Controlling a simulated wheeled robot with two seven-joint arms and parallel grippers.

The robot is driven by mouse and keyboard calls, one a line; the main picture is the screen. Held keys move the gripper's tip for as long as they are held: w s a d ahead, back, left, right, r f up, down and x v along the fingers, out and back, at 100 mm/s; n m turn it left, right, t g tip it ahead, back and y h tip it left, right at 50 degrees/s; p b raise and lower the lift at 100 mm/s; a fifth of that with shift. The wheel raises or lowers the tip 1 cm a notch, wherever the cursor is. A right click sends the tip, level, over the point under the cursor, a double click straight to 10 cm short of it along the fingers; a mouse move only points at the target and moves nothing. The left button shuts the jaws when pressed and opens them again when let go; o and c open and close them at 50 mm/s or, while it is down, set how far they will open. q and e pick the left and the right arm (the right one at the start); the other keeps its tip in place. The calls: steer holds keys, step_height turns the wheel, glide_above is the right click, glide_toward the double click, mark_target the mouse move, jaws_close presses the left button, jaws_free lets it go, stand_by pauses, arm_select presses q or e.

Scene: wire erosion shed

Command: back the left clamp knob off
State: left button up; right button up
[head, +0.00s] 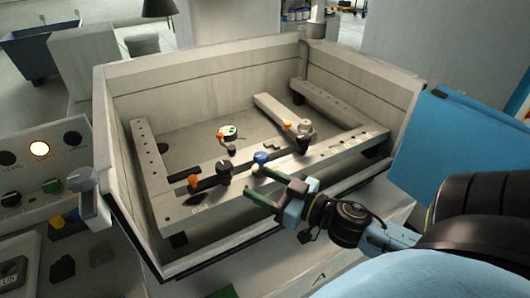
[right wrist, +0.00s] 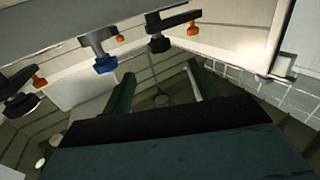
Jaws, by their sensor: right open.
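The left clamp (head: 208,180) sits on the front rail, with a dark knob (head: 224,167) and an orange handle (head: 193,180). A clamp with a blue knob (head: 261,157) is to its right. My right gripper (head: 254,181) is open and empty, its green fingers just in front of the rail near the blue knob, apart from the left clamp's knob. In the right wrist view, my right gripper's fingers (right wrist: 158,88) stand apart with nothing between them. The blue knob (right wrist: 105,64) is above the left finger there, with a dark knob on either side. My left gripper is not in view.
The rails stand inside a grey open tank (head: 270,50) with high walls. A control panel (head: 45,165) is at the left. A blue panel (head: 450,145) stands at the right.

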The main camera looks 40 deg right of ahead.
steer(key=w+a+r+n+g+y+p, duration=0.2)
steer(key=a+r+n+g+y, duration=0.3)
steer(key=a+n, duration=0.45)
steer(key=w+a+r+n+g+y+p, duration=0.2)
steer(key=a+r+n+g+y+p, duration=0.15)
steer(key=a+n+y, duration=0.6)
step_height(320, 180, up, 6)
steer(key=r+n+g+h+p, duration=0.1)
steer(key=n+g+h+p, duration=0.65)
steer(key=n+h, duration=1.05)
glide_above(224, 165)
steer(key=b, duration=0.2)
steer(key=m+g, duration=0.1)
steer(key=shift+h, duration=0.45)
step_height(224, 165, down, 14)
steer(key=shift+r+p, duration=0.2)
steer(key=shift+p, duration=0.95)
steer(key=shift+c, duration=0.3)
